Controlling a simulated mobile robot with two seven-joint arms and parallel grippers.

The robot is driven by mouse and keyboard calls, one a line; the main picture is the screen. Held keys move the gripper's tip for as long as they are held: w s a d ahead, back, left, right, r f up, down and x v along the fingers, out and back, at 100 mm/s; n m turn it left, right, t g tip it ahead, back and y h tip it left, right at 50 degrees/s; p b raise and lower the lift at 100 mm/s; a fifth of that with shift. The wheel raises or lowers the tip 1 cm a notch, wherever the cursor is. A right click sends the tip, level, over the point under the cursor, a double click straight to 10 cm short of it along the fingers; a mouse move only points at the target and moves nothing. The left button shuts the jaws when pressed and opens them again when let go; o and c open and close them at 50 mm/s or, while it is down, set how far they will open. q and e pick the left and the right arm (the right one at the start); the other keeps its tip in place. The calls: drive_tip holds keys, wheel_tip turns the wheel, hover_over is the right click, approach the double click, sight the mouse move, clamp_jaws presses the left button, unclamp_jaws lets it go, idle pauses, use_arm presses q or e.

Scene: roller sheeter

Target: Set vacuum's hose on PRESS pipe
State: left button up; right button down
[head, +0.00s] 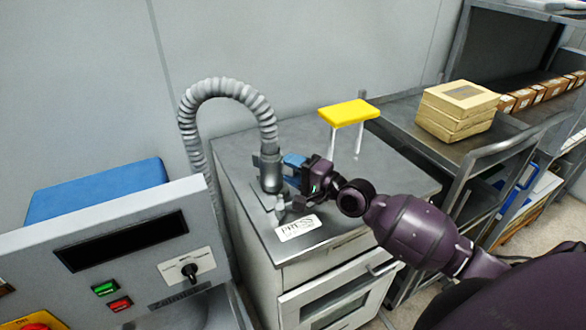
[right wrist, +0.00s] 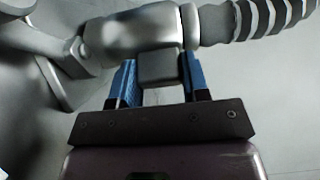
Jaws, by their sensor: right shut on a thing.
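The grey ribbed vacuum hose (head: 228,90) arches up from behind the cabinet and comes down to a metal end fitting (head: 270,172) above the cabinet top. My right gripper (head: 284,170) is at this fitting from the right. In the right wrist view its blue fingers (right wrist: 158,78) are shut on the square block of the hose fitting (right wrist: 140,35). A metal pipe piece (head: 280,205) stands on the cabinet top just below the fitting, beside the PRESS label (head: 298,227). Whether the fitting is seated on the pipe, I cannot tell. My left gripper is not in view.
A yellow-topped stand (head: 348,113) is on the cabinet top (head: 385,180) behind my right gripper. A control panel (head: 130,250) with buttons and a knob is at left front. A metal shelf (head: 410,125) with cardboard boxes (head: 455,110) is at right.

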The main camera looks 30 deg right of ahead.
drive_tip(key=shift+f, duration=0.2)
idle(0.5)
drive_tip(key=c, duration=0.5)
unclamp_jaws()
drive_tip(key=shift+f, duration=0.15)
drive_tip(key=b+v, duration=0.1)
drive_tip(key=v, duration=0.8)
drive_tip(key=shift+s+d+b, duration=0.1)
drive_tip(key=shift+s+b, duration=0.15)
drive_tip(key=shift+b, duration=0.05)
drive_tip(key=shift+s+d, duration=0.15)
drive_tip(key=shift+s, duration=0.45)
